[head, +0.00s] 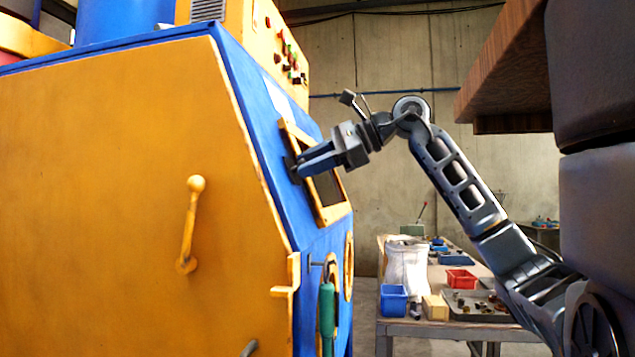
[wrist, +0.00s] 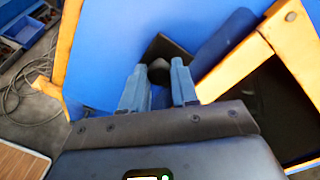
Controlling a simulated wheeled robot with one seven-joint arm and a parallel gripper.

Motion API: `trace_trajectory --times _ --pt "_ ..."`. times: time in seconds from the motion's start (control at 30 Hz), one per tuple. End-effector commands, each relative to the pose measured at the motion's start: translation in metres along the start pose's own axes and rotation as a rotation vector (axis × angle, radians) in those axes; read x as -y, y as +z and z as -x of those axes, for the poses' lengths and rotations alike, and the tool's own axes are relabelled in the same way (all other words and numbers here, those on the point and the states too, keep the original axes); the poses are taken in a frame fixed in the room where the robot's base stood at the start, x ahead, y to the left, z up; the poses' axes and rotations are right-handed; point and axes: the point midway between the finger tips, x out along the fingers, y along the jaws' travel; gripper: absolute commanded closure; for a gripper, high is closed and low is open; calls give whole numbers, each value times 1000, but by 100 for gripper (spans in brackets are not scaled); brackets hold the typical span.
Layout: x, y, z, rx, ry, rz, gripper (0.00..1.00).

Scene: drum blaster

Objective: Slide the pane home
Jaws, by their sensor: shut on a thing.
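My gripper (head: 304,165) reaches from the right to the sloped blue front of the blaster cabinet, at the left side of the yellow window frame (head: 334,212). In the wrist view my gripper (wrist: 159,78) has its two blue-grey fingers on either side of a small dark knob (wrist: 158,70), shut on it. A dark flat piece (wrist: 166,46) shows behind the knob against the blue panel; it looks like part of the pane. A dark surface (head: 326,188) fills the visible window opening. My fingers hide part of the frame, and I cannot tell how far the pane sits in it.
The orange cabinet side (head: 110,180) carries a yellow handle (head: 190,225). A green-handled tool (head: 327,310) hangs below the window. A workbench (head: 450,325) with a blue bin (head: 393,300) and a red bin (head: 461,279) stands behind. A wooden slab (head: 510,60) overhangs at upper right.

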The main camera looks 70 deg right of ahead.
Motion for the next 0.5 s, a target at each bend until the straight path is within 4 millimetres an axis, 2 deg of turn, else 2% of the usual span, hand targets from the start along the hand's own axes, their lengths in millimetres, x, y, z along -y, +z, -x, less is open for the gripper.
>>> trace_trajectory --times 0.5 --pt "22 -19 1 1 -1 -1 100"
